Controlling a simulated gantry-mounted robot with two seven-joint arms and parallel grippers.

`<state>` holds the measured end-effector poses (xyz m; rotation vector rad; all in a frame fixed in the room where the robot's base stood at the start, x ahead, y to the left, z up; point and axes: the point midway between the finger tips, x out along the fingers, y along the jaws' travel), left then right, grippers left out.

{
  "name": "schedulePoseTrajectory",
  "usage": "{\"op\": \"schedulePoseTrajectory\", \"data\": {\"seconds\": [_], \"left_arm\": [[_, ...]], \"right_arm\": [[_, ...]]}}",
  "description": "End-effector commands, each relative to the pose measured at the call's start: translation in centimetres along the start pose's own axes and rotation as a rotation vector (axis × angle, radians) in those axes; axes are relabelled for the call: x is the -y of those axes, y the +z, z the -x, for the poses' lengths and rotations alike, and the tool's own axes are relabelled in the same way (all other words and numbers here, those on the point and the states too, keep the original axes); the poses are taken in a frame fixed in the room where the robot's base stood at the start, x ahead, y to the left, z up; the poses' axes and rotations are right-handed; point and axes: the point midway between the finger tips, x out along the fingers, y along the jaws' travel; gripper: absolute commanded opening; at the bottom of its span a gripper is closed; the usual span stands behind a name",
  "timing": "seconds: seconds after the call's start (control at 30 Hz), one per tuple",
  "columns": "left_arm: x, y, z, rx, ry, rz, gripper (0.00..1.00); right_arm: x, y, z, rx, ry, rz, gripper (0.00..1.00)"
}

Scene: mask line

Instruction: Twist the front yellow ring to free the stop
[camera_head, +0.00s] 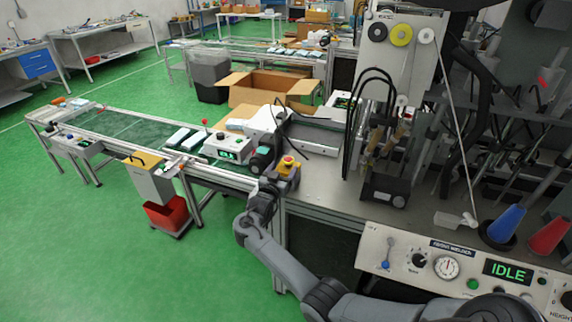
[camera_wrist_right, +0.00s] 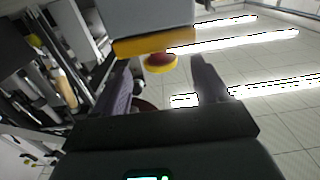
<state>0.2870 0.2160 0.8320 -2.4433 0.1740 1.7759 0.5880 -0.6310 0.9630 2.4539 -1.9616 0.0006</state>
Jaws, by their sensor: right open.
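The stop is a red button (camera_head: 288,158) with a yellow ring (camera_head: 289,164) around it, on a yellow-and-grey box at the front edge of the line. My right gripper (camera_head: 273,183) is close beside this box, its arm reaching in from the bottom right. In the right wrist view, the yellow ring (camera_wrist_right: 160,69) and a bit of red (camera_wrist_right: 163,58) show beneath the yellow-edged grey box (camera_wrist_right: 150,20). They lie between and beyond the two dark fingers (camera_wrist_right: 165,85), which stand apart with nothing visibly held. Contact with the ring cannot be seen. My left gripper does not show.
An open cardboard box (camera_head: 262,92) is behind. The welder panel (camera_head: 455,265) reading IDLE is at the right front, with blue (camera_head: 505,222) and red cones beside it. Green floor lies free at left.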

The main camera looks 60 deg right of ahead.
Motion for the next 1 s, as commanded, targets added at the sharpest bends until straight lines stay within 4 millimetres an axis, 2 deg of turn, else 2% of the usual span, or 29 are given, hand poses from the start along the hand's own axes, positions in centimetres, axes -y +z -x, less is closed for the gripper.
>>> {"op": "schedulePoseTrajectory", "data": {"seconds": [0.03, 0.2, 0.4, 0.6, 1.0], "left_arm": [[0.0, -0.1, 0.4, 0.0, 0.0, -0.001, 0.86], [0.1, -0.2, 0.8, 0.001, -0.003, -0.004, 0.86], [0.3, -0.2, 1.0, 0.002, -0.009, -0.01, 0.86], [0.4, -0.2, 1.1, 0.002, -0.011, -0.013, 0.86], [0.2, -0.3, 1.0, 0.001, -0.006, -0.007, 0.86]], "right_arm": [[0.1, -0.1, 1.1, 0.002, -0.003, 0.0, 0.74], [0.0, 0.0, 3.9, 0.003, -0.003, 0.0, 0.74], [0.0, 0.0, 6.2, 0.002, -0.002, 0.001, 0.74], [0.0, 0.0, 6.9, 0.001, 0.0, 0.001, 0.74], [-0.1, 0.1, 6.9, 0.001, 0.0, 0.002, 0.74]]}}
